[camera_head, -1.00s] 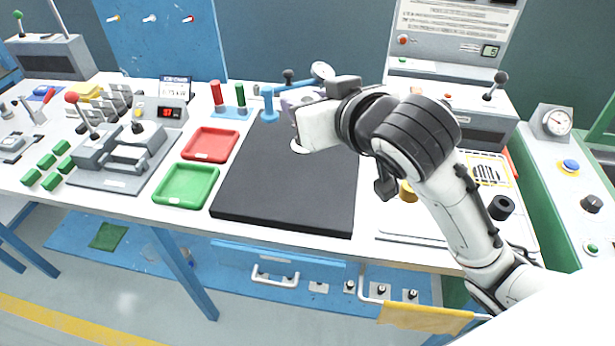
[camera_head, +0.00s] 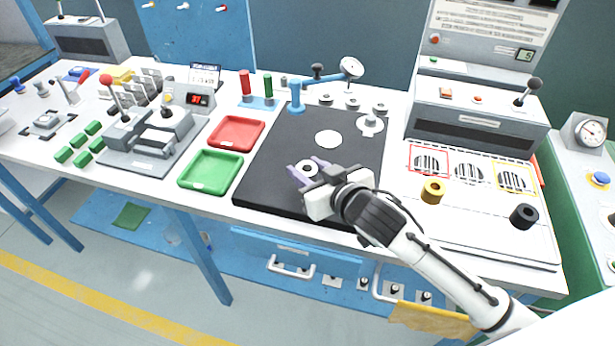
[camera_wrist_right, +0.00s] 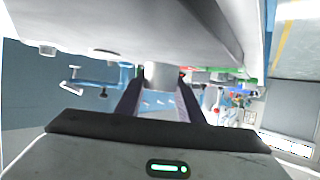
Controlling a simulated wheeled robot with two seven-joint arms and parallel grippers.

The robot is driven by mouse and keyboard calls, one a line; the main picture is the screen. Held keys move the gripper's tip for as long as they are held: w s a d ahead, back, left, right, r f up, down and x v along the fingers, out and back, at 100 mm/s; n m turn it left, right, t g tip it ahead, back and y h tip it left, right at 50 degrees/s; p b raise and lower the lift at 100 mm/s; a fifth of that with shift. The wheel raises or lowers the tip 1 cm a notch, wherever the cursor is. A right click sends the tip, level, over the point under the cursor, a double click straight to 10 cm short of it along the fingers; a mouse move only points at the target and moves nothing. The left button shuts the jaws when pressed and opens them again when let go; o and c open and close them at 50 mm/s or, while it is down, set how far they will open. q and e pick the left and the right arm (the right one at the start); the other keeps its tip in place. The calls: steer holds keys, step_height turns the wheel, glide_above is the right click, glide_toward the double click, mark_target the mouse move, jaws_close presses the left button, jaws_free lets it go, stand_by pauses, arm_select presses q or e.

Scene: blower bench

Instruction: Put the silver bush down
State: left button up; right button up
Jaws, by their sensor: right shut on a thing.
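My right gripper (camera_head: 309,172) has purple fingers shut on the silver bush (camera_head: 305,173), a short ring with a dark hole. It is over the front half of the black mat (camera_head: 265,185). In the right wrist view the bush (camera_wrist_right: 163,76) shows as a grey cylinder between the two dark fingers (camera_wrist_right: 160,98). Whether the bush touches the mat or hangs just above it, I cannot tell. My left gripper is not in view.
A blue dial gauge stand (camera_head: 297,108) and several silver rings (camera_head: 352,104) stand at the mat's back edge. The red tray (camera_head: 236,133) and green tray (camera_head: 210,170) are left of it. A brass bush (camera_head: 433,190) and black bush (camera_head: 524,215) stand right.

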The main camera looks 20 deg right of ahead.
steer(key=shift+f, duration=1)
steer(key=shift+f, duration=0.1)
steer(key=o, duration=1.2)
steer(key=shift+f, duration=0.1)
steer(key=shift+o, duration=0.2)
steer(key=shift+s+r, duration=0.2)
steer(key=shift+r, duration=0.05)
steer(key=v, duration=1.1)
steer(key=shift+s+r, duration=0.2)
steer(key=shift+d, duration=0.15)
